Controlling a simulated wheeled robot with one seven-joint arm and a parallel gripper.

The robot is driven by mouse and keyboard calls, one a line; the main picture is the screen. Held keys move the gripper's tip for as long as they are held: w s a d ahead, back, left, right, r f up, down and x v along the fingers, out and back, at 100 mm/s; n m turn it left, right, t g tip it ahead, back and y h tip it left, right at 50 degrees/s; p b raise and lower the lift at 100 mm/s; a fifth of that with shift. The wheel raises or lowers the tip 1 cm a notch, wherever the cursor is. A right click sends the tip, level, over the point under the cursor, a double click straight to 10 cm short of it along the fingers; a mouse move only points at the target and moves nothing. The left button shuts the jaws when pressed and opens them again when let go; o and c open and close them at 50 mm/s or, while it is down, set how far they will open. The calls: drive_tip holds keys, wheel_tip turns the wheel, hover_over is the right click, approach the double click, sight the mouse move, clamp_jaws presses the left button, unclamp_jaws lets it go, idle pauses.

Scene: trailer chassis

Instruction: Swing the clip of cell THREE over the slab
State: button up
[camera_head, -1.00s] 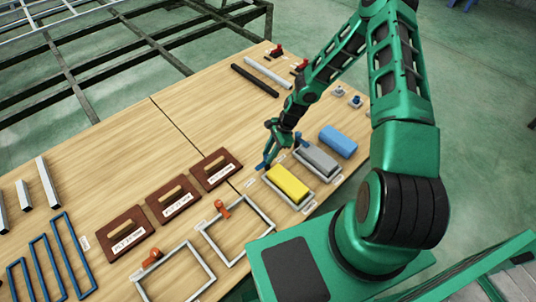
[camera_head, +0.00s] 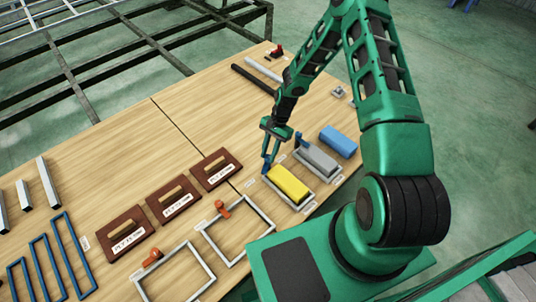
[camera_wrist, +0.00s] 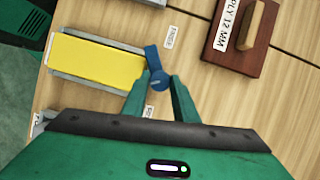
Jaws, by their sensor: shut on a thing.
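The yellow slab (camera_head: 289,184) lies in a grey tray at the near right part of the table; it also shows in the wrist view (camera_wrist: 95,62). A blue clip (camera_wrist: 157,75) with a round knob stands at the slab's end. Its bar lies beside the slab's edge, not across the top. My gripper (camera_head: 268,155) is shut on this clip, its fingertips (camera_wrist: 158,86) on either side of the knob. A grey slab (camera_head: 318,158) and a blue slab (camera_head: 338,141) lie in the row behind, with another blue clip (camera_head: 298,139) by the grey one. The cell labels are unreadable.
Brown plywood blocks with handles (camera_head: 217,170) stand left of the yellow slab. Grey frames with orange clips (camera_head: 222,208) lie in front of them. Blue frames (camera_head: 72,252) and grey bars (camera_head: 48,183) lie far left. The table's middle back is clear.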

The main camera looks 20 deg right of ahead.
drive_tip(key=n+h, duration=0.1)
drive_tip(key=n, duration=0.2)
drive_tip(key=n+g, duration=0.1)
drive_tip(key=n, duration=0.1)
drive_tip(key=shift+w+a+n+h, duration=0.15)
drive_tip(key=shift+w+n+h, duration=0.05)
drive_tip(key=shift+n+h, duration=0.2)
drive_tip(key=n+h, duration=0.1)
drive_tip(key=n, duration=0.2)
drive_tip(key=n+g+h, duration=0.1)
drive_tip(key=n, duration=0.1)
drive_tip(key=shift+a+n, duration=0.15)
drive_tip(key=shift+n, duration=0.25)
drive_tip(key=o, duration=1)
drive_tip(key=v, duration=1)
drive_tip(key=shift+w+a+r, duration=0.15)
drive_tip(key=shift+w+r, duration=0.1)
drive_tip(key=shift+r, duration=0.05)
